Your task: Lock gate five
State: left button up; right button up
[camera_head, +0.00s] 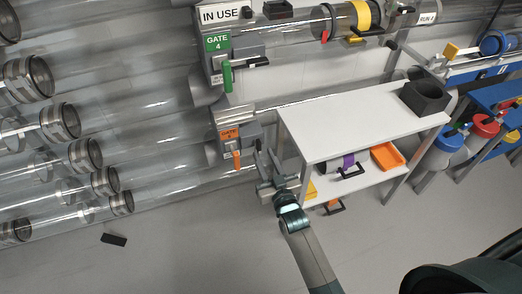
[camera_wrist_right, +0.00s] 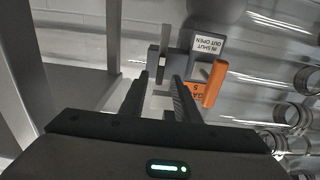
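Gate five (camera_head: 229,133) has an orange label and stands on the clear tube below gate 4, left of the white table. Its orange lever (camera_head: 236,158) hangs down in the head view; the orange lever also shows in the wrist view (camera_wrist_right: 214,84), right of my fingers. A sign (camera_wrist_right: 209,48) there reads, upside down, "IN SHUT, OUT OPEN". A grey upright pull piece (camera_wrist_right: 153,60) stands just beyond my fingertips. My right gripper (camera_head: 265,168) is just right of gate five, its fingers (camera_wrist_right: 162,85) apart with nothing seen held between them. My left gripper is not in view.
Gate 4 (camera_head: 217,42), with a green lever and an "IN USE" sign, is above. A white table (camera_head: 350,118) with a shelf stands close right of my gripper. Clear tubes fill the left. A dark block (camera_head: 114,239) lies on open floor.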

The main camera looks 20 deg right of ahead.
aim_at(260, 148)
jog(key=shift+w, duration=1.9)
grip_shut()
